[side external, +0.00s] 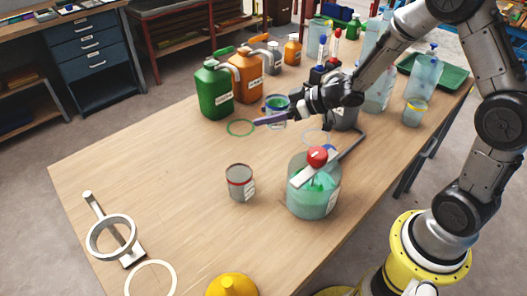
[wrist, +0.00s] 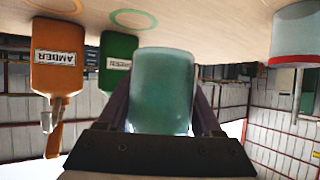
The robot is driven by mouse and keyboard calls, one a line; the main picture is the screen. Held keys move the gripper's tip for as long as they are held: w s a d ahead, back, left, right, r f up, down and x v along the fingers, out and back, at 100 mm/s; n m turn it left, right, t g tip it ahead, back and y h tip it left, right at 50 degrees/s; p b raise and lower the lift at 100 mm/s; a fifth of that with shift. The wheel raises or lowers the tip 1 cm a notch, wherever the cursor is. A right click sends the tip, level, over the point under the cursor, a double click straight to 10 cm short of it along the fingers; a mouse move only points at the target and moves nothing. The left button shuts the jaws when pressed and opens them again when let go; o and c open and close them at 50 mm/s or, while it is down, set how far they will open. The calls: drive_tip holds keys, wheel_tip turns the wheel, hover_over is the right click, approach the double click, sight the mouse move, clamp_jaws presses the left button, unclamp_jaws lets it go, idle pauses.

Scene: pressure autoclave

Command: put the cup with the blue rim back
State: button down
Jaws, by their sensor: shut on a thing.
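The cup with the blue rim (side external: 275,101) is between the fingers of my gripper (side external: 272,119), which is shut on it. In the wrist view the held cup (wrist: 162,92) fills the middle as a cloudy green-blue body, with a dark finger on each side. Its rim is not clear there. A green ring mark (side external: 240,127) lies on the table just left of the cup, and a pale bluish ring mark (side external: 316,136) lies to its right. I cannot tell whether the cup touches the table.
Green (side external: 215,90) and orange (side external: 246,78) jugs stand behind the cup. A red-rimmed cup (side external: 240,183) and a large beaker of green liquid (side external: 314,197) stand in front. A yellow-rimmed cup (side external: 415,112) is at right.

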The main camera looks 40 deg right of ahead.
sight(254, 152)
drive_tip(key=a+r+n+g+y, duration=0.2)
drive_tip(key=a+n+y, duration=0.1)
drive_tip(key=a, duration=0.1)
drive_tip(key=f, duration=1)
drive_tip(key=shift+w+a, duration=0.25)
drive_tip(key=shift+w, duration=0.05)
drive_tip(key=shift+f, duration=0.2)
drive_tip(key=shift+c, duration=0.2)
unclamp_jaws()
drive_tip(key=shift+r, duration=0.1)
